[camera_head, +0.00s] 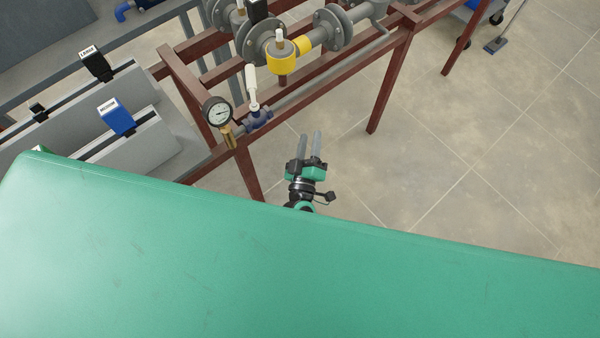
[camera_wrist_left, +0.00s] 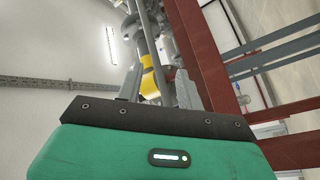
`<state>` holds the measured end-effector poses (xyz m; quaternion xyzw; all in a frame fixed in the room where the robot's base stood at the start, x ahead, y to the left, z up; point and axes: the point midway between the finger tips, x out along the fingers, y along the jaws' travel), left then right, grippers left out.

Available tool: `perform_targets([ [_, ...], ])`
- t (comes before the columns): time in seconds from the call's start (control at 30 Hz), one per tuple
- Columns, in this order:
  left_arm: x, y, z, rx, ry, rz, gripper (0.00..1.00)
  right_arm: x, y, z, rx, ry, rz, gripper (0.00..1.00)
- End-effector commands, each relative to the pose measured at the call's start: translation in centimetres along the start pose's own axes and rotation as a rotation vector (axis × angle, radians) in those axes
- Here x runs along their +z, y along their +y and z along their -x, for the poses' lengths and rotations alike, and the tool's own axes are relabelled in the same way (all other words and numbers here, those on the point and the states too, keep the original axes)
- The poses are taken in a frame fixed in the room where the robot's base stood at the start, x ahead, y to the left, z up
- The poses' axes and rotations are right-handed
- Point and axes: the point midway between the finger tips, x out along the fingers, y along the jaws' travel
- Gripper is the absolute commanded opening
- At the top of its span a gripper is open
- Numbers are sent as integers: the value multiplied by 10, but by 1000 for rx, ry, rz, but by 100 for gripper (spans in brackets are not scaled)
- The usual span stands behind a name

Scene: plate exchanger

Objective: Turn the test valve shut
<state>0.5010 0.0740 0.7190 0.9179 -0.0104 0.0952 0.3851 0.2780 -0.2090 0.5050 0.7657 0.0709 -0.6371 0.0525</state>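The small valve (camera_head: 259,119) has a blue body and sits on a thin pipe beside a round dial gauge (camera_head: 217,111); I take it for the test valve. Its white lever (camera_head: 252,88) stands up from the body. My left gripper (camera_head: 310,138) is to the right of the valve and a little lower in the head view, apart from it. Its two fingers are parallel with an empty gap between them. The gap also shows between the fingertips in the left wrist view (camera_wrist_left: 160,74). I cannot make out the valve there. My right gripper is not in view.
A dark red steel frame (camera_head: 386,85) carries grey flanged pipework (camera_head: 331,28) with a yellow section (camera_head: 281,60). Grey ledges with a blue block (camera_head: 116,117) and a black block (camera_head: 96,63) stand at the left. Tiled floor (camera_head: 450,130) is open to the right.

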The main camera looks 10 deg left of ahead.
Motion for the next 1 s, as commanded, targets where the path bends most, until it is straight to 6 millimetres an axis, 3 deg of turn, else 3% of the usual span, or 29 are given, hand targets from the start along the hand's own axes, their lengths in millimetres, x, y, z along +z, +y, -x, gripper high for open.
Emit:
perform_targets([
  [0.3,39,-46,23,8,-194,-170,37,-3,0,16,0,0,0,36],
  [0.6,65,-86,49,-4,-349,-280,37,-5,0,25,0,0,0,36],
  [1.0,78,-108,65,-14,-430,-333,37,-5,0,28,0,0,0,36],
])
